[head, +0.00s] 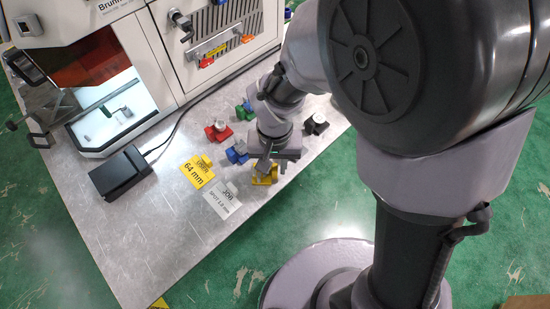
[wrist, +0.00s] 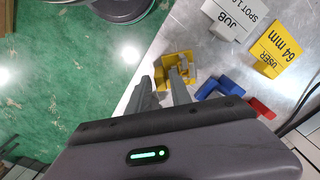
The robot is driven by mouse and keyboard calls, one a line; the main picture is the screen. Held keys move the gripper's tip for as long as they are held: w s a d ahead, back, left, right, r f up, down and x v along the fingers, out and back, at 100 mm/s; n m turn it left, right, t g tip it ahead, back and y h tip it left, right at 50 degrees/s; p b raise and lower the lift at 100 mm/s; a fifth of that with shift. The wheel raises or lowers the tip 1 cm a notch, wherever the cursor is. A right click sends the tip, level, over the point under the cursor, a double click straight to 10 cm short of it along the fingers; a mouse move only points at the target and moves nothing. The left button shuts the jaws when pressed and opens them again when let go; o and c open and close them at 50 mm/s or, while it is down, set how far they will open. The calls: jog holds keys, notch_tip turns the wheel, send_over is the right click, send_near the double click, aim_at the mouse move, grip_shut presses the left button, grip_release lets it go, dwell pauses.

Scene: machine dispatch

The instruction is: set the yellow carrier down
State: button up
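The yellow carrier (head: 264,176) is near the front edge of the grey table in the head view, below my gripper (head: 265,160). It also shows in the wrist view (wrist: 184,62), a yellow block with a raised part and a grey piece on it. My gripper (wrist: 160,78) has its two fingers apart, with a gap between them. The right finger overlaps the carrier in the picture, and the left finger is beside its left edge. I see no part clearly clamped between the fingertips. The fingers hide some of the carrier, and whether they touch it is unclear.
A blue carrier (head: 236,153), red carrier (head: 218,130), green carrier (head: 245,109) and black carrier (head: 316,124) stand nearby. The yellow 64 mm card (head: 198,171) and white JOB card (head: 222,200) lie left.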

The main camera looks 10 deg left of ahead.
jog(key=shift+o, duration=0.5)
jog(key=shift+r+p, duration=0.35)
jog(key=shift+r, duration=0.05)
notch_tip(320, 180, up, 13)
jog(key=p, duration=0.5)
jog(key=s+d+r+m+t+y, duration=0.2)
jog(key=s+d+r+m+t, duration=0.3)
jog(key=d+r, duration=0.8)
jog(key=shift+s+d+r+t, duration=0.25)
jog(key=shift+s+d+t, duration=0.15)
jog(key=shift+s, duration=0.7)
jog(key=shift+a, duration=0.1)
